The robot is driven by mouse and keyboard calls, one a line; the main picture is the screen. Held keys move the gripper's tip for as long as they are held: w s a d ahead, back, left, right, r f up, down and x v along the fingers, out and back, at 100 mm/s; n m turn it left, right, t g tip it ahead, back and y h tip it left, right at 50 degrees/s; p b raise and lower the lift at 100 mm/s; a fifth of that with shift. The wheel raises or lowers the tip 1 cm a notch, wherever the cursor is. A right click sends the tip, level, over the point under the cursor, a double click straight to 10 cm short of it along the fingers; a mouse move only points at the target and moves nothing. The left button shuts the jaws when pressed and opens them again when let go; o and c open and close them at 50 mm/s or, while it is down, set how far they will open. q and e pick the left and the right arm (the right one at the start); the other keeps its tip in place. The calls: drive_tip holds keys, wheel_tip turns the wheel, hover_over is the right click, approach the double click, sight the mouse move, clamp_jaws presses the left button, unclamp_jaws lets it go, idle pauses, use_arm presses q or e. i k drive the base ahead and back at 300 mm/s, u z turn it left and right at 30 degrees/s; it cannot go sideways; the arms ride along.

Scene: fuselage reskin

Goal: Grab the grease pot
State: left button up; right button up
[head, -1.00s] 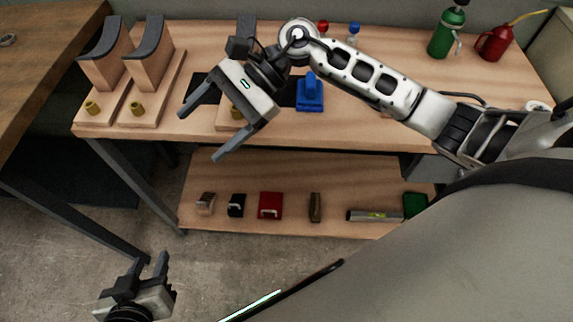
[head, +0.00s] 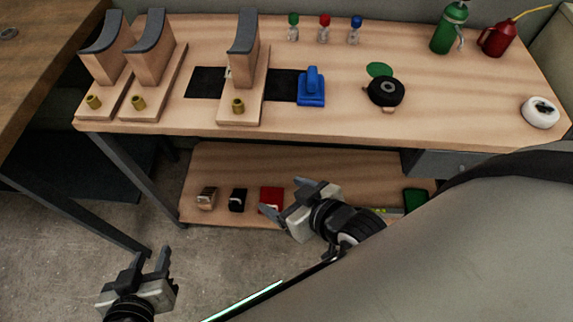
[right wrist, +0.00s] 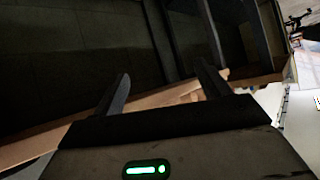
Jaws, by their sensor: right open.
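No thing in view is plainly marked as the grease pot. A round white tub-like thing (head: 540,112) with a dark middle sits at the table's right end; I cannot tell whether it is the pot. My right gripper (head: 283,196) is open and empty in front of the lower shelf, its fingers pointing left near a red item (head: 270,197) that it partly hides. In the right wrist view (right wrist: 162,84) its two fingers stand apart with nothing between them. My left gripper (head: 150,260) is open and empty at the lower left, above the floor.
The wooden table (head: 330,120) holds saddle-topped stands (head: 242,75), a blue tool (head: 311,90), a black roll (head: 385,92), small capped bottles (head: 324,30), a green bottle (head: 447,30) and a red oil can (head: 497,38). The lower shelf (head: 215,165) holds small items, including a green one (head: 414,199).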

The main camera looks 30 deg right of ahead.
sight(452, 20)
drive_tip(key=z, duration=1.75)
drive_tip(key=k, duration=0.35)
drive_tip(key=z, duration=1.45)
drive_tip(key=i, duration=1.05)
drive_tip(key=u, duration=0.8)
